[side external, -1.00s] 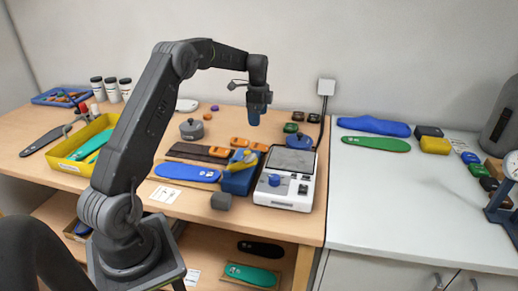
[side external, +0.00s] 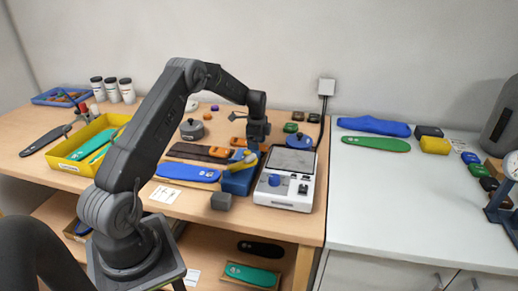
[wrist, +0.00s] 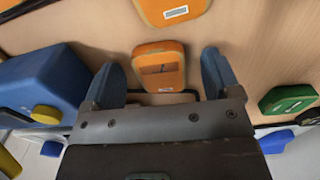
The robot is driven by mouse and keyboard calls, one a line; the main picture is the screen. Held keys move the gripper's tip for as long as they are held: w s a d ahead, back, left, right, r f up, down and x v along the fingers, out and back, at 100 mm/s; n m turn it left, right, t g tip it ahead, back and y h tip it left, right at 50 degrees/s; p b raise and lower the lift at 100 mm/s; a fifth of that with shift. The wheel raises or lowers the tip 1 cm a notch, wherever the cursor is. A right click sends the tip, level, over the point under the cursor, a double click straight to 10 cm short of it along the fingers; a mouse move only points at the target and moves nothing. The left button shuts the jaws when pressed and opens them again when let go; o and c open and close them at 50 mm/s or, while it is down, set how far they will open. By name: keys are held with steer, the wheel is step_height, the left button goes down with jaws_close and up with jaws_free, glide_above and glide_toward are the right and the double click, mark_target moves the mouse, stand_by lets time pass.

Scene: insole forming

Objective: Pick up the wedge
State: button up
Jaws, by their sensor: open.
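An orange wedge (wrist: 158,62) with a dark slot lies on the wooden table in the wrist view. It sits between the two blue fingertips of my gripper (wrist: 160,78), apart from both. A second orange wedge (wrist: 172,10) lies beyond it at the top edge. A green wedge (wrist: 288,99) lies to the right, outside the fingers. In the side view my gripper (side external: 253,147) is low over the orange pieces, behind the blue block, and partly covers them. One orange piece (side external: 237,141) shows at its left. My gripper is open and holds nothing.
A blue block (side external: 238,182) with a yellow piece on it stands close in front of my gripper. A white scale (side external: 286,194) stands to its right. A pot (side external: 191,130) and a dark strip (side external: 199,152) are to its left.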

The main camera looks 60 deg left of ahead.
steer(key=shift+c, duration=0.2)
steer(key=c, duration=1)
steer(key=shift+r, duration=0.15)
